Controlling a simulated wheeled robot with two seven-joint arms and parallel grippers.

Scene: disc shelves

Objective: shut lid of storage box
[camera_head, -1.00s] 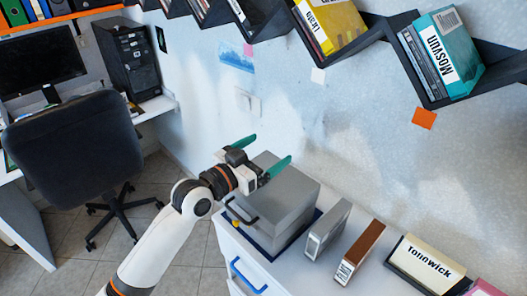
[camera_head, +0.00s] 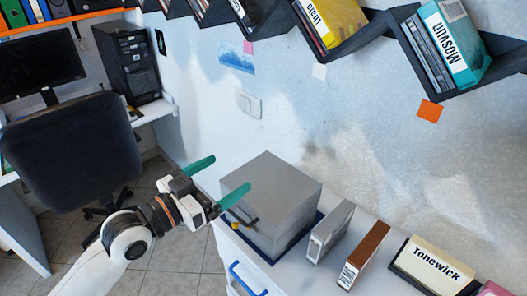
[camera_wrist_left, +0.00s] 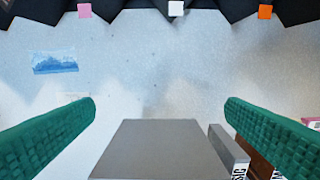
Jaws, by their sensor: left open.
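The grey storage box (camera_head: 285,215) stands on the white cabinet, and its flat lid (camera_head: 272,182) looks shut on top. A dark handle with a yellow part (camera_head: 237,219) is on its front left side. My left gripper (camera_head: 220,180) is open and empty, its two green fingers apart, in front of and to the left of the box, not visibly touching it. In the left wrist view the box's grey top (camera_wrist_left: 160,148) lies between and beyond the two fingers (camera_wrist_left: 160,115). My right gripper is not in view.
A grey disc case (camera_head: 330,232), a brown case (camera_head: 364,254) and a cream "Tonewick" case (camera_head: 430,265) stand right of the box. A zigzag shelf (camera_head: 385,30) hangs above. An office chair (camera_head: 72,150) stands at left.

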